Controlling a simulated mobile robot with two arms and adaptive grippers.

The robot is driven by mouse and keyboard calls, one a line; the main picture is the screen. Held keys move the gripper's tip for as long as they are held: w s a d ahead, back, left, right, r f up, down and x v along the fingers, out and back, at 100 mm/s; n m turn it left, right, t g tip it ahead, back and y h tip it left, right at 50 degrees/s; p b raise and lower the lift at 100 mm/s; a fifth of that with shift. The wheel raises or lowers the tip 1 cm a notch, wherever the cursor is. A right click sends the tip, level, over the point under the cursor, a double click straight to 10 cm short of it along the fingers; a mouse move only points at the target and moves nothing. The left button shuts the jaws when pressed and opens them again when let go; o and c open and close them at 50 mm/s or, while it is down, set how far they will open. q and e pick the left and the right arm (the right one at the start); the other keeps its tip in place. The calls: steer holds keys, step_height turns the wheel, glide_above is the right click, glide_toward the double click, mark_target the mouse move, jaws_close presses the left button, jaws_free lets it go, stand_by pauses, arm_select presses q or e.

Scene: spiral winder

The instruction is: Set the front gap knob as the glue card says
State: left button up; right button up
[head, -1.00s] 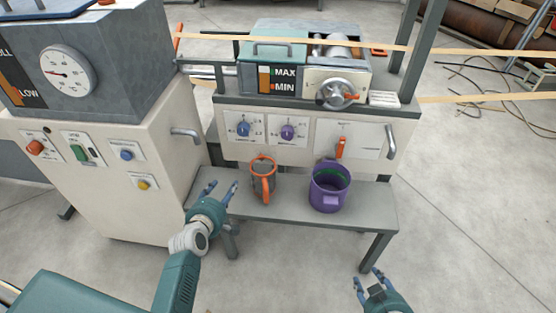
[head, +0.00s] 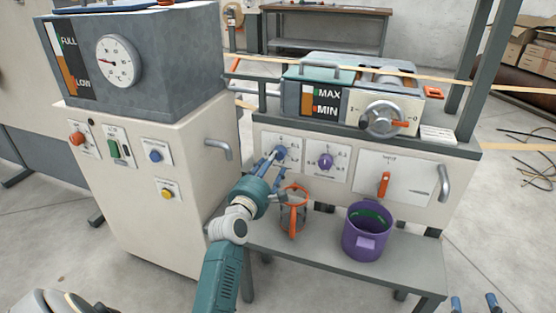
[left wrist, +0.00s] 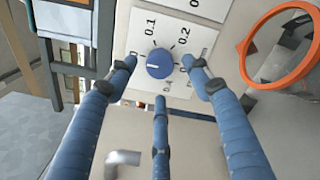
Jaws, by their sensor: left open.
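A blue knob (head: 280,152) sits on a white dial plate on the machine front, with a purple knob (head: 326,161) on a similar plate to its right. Their plate labels are too small to read in the head view. My left gripper (head: 272,161) is open at the blue knob. In the left wrist view its fingers spread around the blue knob (left wrist: 159,63) without clearly touching it. The knob's white mark points left; 0.1 and 0.2 are readable on its scale. My right gripper (head: 473,303) shows only its separated fingertips at the bottom edge. I cannot identify the glue card.
An orange-rimmed container (head: 293,212) stands on the shelf (head: 335,262) close below my left gripper. A purple pot (head: 367,232) stands to its right. An orange lever (head: 384,184) and a grey handle (head: 444,184) are farther right. Another grey handle (head: 219,149) is on the left cabinet.

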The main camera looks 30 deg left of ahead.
mark_target(278, 156)
arm_select(q)
steer(key=shift+b+x, duration=0.55)
steer(key=shift+x, duration=1.8)
arm_select(e)
step_height(278, 156, up, 8)
steer(key=a+t+y, duration=0.1)
steer(key=t, duration=0.2)
steer(key=shift+f+t, duration=0.15)
steer(key=shift+t, duration=0.25)
arm_select(q)
steer(key=shift+c, duration=0.5)
arm_select(e)
steer(key=shift+w, duration=0.1)
arm_select(q)
steer(key=c, duration=1.1)
